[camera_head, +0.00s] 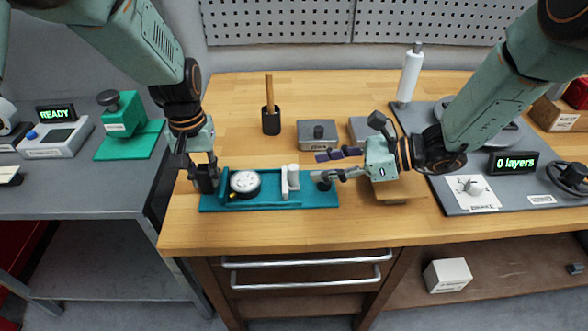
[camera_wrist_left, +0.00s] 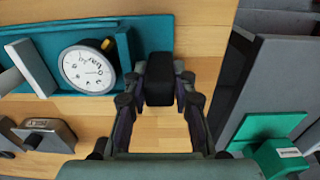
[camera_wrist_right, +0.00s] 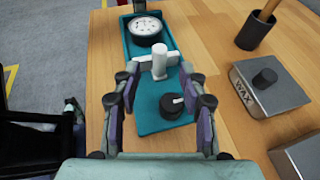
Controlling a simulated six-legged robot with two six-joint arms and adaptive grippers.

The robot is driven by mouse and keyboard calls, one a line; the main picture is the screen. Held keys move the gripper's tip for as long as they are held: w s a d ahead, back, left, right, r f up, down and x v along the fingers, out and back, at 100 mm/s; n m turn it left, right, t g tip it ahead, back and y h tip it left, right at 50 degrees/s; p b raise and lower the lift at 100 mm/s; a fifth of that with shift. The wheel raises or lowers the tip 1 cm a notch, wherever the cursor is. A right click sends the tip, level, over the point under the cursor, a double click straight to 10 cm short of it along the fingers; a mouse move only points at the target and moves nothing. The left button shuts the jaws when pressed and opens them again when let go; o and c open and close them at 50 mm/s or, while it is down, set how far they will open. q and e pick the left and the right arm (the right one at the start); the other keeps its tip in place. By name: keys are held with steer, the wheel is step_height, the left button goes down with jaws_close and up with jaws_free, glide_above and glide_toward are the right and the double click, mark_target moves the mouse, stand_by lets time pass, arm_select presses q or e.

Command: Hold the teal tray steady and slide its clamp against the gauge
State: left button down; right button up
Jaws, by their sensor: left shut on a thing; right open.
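The teal tray (camera_head: 265,206) lies flat on the wooden bench near its front edge. A round white-faced gauge (camera_head: 244,183) sits in its left part; it also shows in the left wrist view (camera_wrist_left: 88,69). The white clamp (camera_head: 289,182) stands upright to the right of the gauge, with a gap between them; the right wrist view shows it too (camera_wrist_right: 159,62). My left gripper (camera_head: 206,177) is shut on the black block (camera_wrist_left: 159,79) at the tray's left end. My right gripper (camera_head: 321,167) is open and empty over the tray's right end, near the black knob (camera_wrist_right: 171,104).
Behind the tray stand a black cup with a wooden stick (camera_head: 271,119) and a grey box labelled WAX (camera_head: 317,134). The bench behind the tray's left half is clear.

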mark_target(294, 185)
steer(key=x, duration=0.7)
steer(key=shift+a, duration=0.2)
jaws_close()
stand_by(0.5)
